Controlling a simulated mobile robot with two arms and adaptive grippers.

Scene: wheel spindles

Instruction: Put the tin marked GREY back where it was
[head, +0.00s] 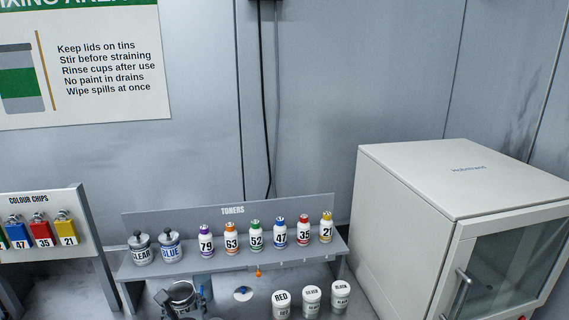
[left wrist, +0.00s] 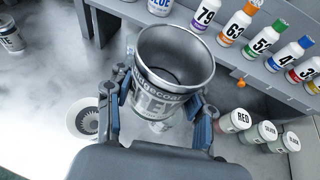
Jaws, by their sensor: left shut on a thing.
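An open grey metal tin (head: 181,290) is held in my left gripper (head: 184,300), low in the head view, in front of the toner shelf. The left wrist view shows the tin (left wrist: 175,55) from above, lidless, with a finger on each side. Its large label is partly hidden; the letters I can see fit GREY, under smaller undercoat wording. I cannot tell whether its base touches the bench. On the shelf (head: 235,258), the CLEAR tin (head: 141,248) and BLUE tin (head: 169,246) stand at the left end. My right gripper is not in view.
Several numbered toner bottles (head: 255,236) fill the shelf right of BLUE. RED (head: 281,303), SILVER (head: 312,300) and BLACK (head: 341,296) pots stand on the bench. A white cabinet (head: 440,200) is at right. A round strainer-like thing (left wrist: 88,122) and another tin (left wrist: 11,40) lie left.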

